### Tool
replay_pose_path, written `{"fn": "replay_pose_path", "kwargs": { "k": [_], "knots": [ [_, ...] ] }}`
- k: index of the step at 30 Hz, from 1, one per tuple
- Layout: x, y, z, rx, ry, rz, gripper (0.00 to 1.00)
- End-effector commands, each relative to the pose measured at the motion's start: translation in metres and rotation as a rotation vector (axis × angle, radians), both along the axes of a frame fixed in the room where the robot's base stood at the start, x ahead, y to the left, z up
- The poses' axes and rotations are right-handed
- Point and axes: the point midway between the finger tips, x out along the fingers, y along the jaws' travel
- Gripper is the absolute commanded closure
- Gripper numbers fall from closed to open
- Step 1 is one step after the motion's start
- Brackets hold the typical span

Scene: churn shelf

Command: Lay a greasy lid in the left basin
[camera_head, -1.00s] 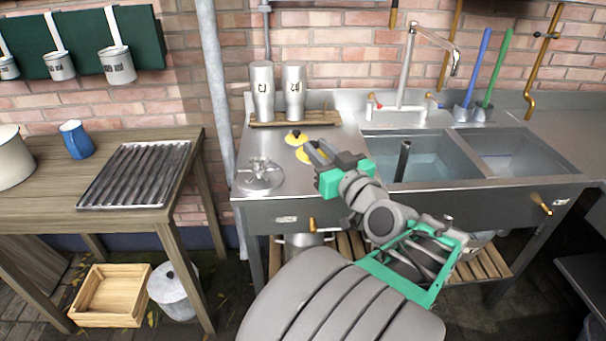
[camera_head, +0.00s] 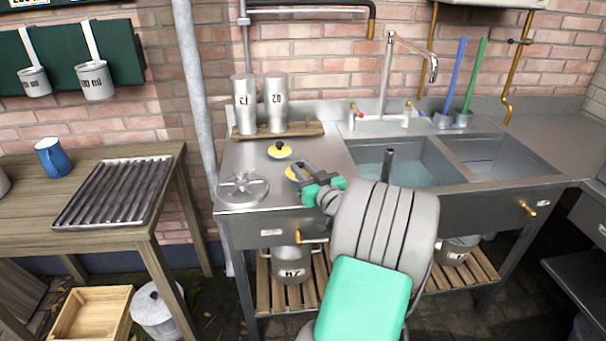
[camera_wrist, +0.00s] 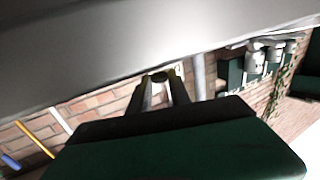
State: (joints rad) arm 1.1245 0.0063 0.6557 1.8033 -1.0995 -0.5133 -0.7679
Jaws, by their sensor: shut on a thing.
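My gripper (camera_head: 302,172) is low over the steel counter left of the basins, shut on a yellow lid (camera_head: 291,174). The fingers and my arm partly cover this lid; whether it touches the counter is unclear. In the wrist view the fingertips (camera_wrist: 160,78) meet at a small dark and yellowish thing. A second yellow lid (camera_head: 279,152) with a black knob lies flat on the counter just behind. The left basin (camera_head: 428,160) is to the right of my gripper and holds water, with a dark upright pipe in it. My arm hides part of its front edge.
The right basin (camera_head: 500,150) adjoins the left one. A tap (camera_head: 386,75) rises behind them. Two metal canisters (camera_head: 260,103) stand on a board at the back left. A round metal fitting (camera_head: 243,188) sits on the counter's left end. Blue and green handled brushes stand back right.

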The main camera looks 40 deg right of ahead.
Motion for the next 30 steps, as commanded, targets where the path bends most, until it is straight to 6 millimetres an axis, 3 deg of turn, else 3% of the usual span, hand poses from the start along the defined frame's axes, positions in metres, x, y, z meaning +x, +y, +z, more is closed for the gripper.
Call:
{"fn": "replay_pose_path", "kwargs": {
  "k": [2, 14, 15, 22, 30],
  "knots": [
    [-0.0002, -0.0005, -0.0111, 0.000, 0.000, -0.001, 1.00],
    [-0.0006, -0.0001, -0.0152, -0.002, -0.001, -0.001, 1.00],
    [-0.0006, -0.0001, -0.0135, -0.001, -0.001, -0.001, 0.73],
    [-0.0006, 0.0000, -0.0134, -0.001, -0.001, -0.001, 0.55],
    [-0.0006, 0.0000, -0.0110, -0.001, -0.001, -0.001, 0.55]
  ]
}}
